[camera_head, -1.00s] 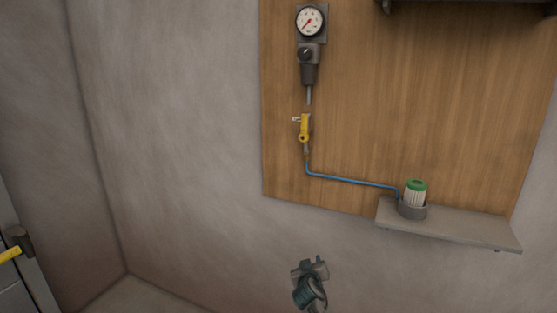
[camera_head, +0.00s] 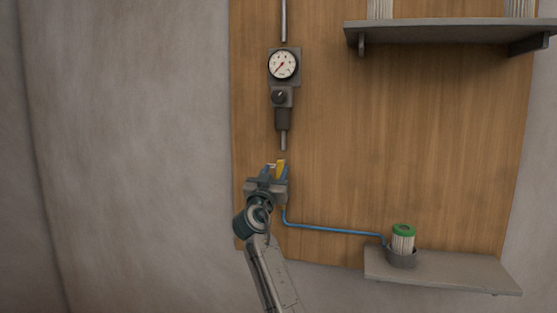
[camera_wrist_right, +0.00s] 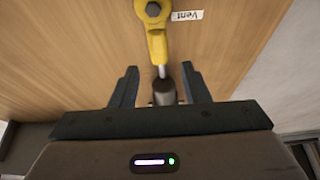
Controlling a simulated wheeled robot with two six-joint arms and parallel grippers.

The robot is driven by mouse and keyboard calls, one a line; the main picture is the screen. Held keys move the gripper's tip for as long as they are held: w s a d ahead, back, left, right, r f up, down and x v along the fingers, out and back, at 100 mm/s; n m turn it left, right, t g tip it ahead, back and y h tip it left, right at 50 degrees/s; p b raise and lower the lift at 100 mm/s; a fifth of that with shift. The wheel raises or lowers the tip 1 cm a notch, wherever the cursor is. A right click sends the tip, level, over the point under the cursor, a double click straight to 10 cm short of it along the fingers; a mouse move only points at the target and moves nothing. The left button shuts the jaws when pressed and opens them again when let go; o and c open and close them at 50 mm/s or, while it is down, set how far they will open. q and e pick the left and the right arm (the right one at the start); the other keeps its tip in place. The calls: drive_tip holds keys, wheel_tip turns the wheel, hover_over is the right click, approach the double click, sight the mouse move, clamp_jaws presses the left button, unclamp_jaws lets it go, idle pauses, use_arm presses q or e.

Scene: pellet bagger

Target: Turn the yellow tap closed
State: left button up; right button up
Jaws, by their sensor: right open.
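The yellow tap (camera_head: 281,167) is on the wooden wall panel below the gauge, partly hidden by my right gripper (camera_head: 275,172). In the right wrist view the yellow tap (camera_wrist_right: 158,45) is at the top, with its lever lying along the line of the metal pipe. My right gripper (camera_wrist_right: 161,88) is open there. Its two fingers point towards the panel, either side of a grey pipe fitting (camera_wrist_right: 164,94). I cannot tell whether they touch anything. My left gripper is not in view.
A pressure gauge (camera_head: 283,64) and a black knob (camera_head: 280,97) are above the tap. A blue hose (camera_head: 335,230) runs right to a green-topped filter (camera_head: 403,242) on a lower shelf (camera_head: 440,268). An upper shelf (camera_head: 450,33) juts out. A "Vent" label (camera_wrist_right: 187,15) is beside the tap.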

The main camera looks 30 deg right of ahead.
sight(279, 164)
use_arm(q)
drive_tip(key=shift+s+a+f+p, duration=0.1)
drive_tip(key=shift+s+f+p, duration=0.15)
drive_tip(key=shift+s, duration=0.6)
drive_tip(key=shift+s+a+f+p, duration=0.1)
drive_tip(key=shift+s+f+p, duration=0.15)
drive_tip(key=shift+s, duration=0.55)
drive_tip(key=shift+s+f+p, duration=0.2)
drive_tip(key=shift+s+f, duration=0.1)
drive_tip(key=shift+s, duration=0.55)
use_arm(e)
drive_tip(key=shift+x, duration=2.75)
drive_tip(key=shift+f, duration=0.1)
clamp_jaws()
